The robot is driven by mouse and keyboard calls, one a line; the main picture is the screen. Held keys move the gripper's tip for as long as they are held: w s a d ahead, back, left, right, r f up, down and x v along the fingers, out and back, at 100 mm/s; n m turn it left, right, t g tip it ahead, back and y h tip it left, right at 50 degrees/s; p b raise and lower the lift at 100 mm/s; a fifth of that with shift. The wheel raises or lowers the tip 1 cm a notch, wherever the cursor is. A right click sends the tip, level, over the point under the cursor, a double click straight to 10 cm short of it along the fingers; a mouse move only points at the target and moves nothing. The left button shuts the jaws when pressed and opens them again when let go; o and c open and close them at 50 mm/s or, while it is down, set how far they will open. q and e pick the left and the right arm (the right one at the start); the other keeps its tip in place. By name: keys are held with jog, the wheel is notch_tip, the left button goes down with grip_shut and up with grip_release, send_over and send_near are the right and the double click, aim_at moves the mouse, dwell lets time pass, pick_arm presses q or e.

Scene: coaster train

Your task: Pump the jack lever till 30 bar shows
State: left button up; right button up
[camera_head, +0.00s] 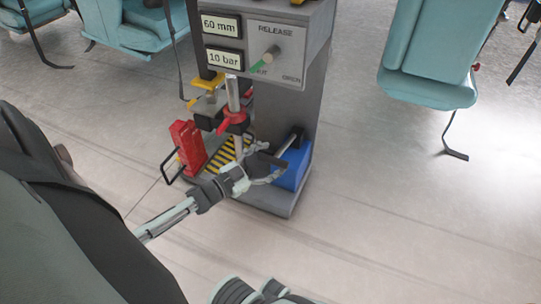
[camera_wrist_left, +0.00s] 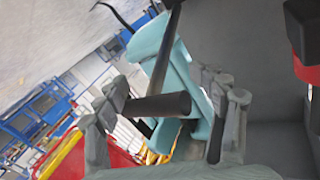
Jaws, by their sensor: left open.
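The machine column shows two displays, one reading 60 mm (camera_head: 220,25) and one reading 10 bar (camera_head: 225,59). My left gripper (camera_head: 264,164) is open at the lever's end. In the left wrist view, the lever's black grip (camera_wrist_left: 160,105) lies between the open fingers of my left gripper (camera_wrist_left: 165,112), with no clear sign that either finger presses on it. Grey parts, perhaps my right gripper (camera_head: 262,291), show at the bottom edge; their jaws are unclear.
A release knob (camera_head: 271,53) with a green mark sits on the column's panel. A red block (camera_head: 188,146) with a black handle, a red fitting (camera_head: 234,121) and a yellow-black striped plate (camera_head: 221,156) are left of the pump. Teal seats (camera_head: 430,55) stand behind.

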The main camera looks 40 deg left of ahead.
pick_arm(q)
jog(key=v, duration=1.2)
